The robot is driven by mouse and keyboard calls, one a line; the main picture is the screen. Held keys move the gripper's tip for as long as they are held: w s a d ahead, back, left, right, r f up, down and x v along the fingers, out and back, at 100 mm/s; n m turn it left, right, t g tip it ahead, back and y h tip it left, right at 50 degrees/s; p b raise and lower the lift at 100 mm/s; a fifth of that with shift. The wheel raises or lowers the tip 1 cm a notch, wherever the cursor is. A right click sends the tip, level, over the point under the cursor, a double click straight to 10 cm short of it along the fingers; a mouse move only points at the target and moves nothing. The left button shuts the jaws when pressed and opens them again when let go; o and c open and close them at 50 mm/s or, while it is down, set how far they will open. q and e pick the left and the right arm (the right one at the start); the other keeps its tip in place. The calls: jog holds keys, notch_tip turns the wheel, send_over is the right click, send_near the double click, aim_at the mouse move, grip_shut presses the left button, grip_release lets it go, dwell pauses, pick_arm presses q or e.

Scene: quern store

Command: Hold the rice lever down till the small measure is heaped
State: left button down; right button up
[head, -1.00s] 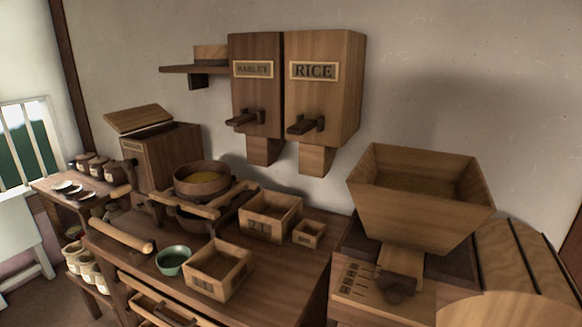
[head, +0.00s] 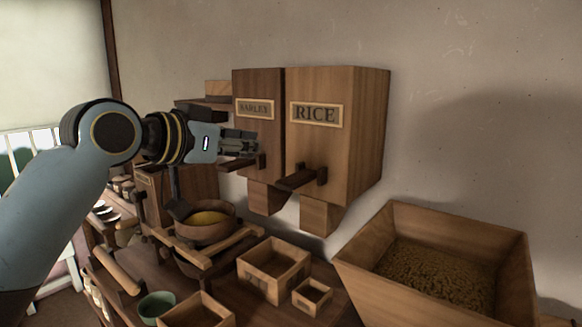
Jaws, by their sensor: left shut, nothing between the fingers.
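The rice dispenser (head: 345,165) is a wooden wall box with a plate reading RICE. Its dark lever (head: 300,179) sticks out from the front, and its chute (head: 321,215) hangs below. A small square wooden box (head: 312,296), which looks like the small measure, stands on the bench below the chute and appears empty. My left gripper (head: 255,144) is shut and empty. It is in front of the barley dispenser (head: 259,94), just above the barley lever (head: 241,163) and left of the rice lever. Whether it touches the barley lever I cannot tell. My right gripper is out of view.
A larger wooden box (head: 273,270) stands left of the small one. A big hopper (head: 450,222) of grain fills the lower right. A bowl of yellow grain (head: 208,219) on a wooden frame, a green bowl (head: 157,305) and another box (head: 197,311) are at lower left.

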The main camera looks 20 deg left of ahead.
pick_arm(q)
jog(key=p, duration=0.2)
send_over(285, 184)
jog(key=shift+w+d+f, duration=0.1)
jog(key=shift+w+f, duration=0.05)
jog(key=shift+f, duration=0.45)
jog(key=shift+w+f, duration=0.1)
jog(key=shift+f, duration=0.5)
notch_tip(285, 184, down, 3)
jog(key=shift+s+r, duration=0.1)
jog(key=shift+s, duration=0.05)
jog(key=shift+f, duration=0.7)
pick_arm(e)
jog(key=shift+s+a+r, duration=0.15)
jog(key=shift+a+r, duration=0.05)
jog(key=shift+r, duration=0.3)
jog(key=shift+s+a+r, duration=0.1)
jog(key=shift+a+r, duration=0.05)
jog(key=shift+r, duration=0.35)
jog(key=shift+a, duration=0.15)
